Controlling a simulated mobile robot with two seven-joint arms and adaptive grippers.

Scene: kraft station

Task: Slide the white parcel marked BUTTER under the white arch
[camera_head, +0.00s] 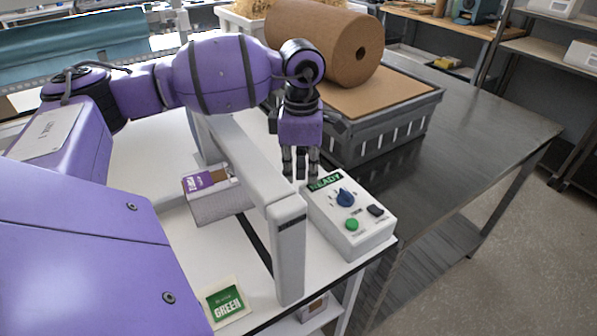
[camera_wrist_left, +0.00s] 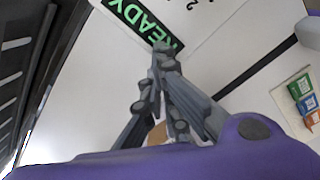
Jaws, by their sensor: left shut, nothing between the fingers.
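A white parcel (camera_head: 225,207) with a purple and brown top lies on the white table. Its lettering is too small to read. The white arch (camera_head: 240,158) stands to its right, with its near post (camera_head: 289,255) at the table's front. The parcel's right end meets the beam in the picture; I cannot tell how far under it reaches. My left gripper (camera_head: 300,176) is shut and empty, pointing down beyond the arch at the control box, away from the parcel. In the left wrist view its closed fingertips (camera_wrist_left: 162,52) are by the READY display (camera_wrist_left: 143,24). My right gripper is not in view.
The white control box (camera_head: 352,222) has a blue knob (camera_head: 345,198) and a green button (camera_head: 352,225). A brown paper roll (camera_head: 320,45) rests over a grey crate (camera_head: 385,130) on the metal table (camera_head: 480,120).

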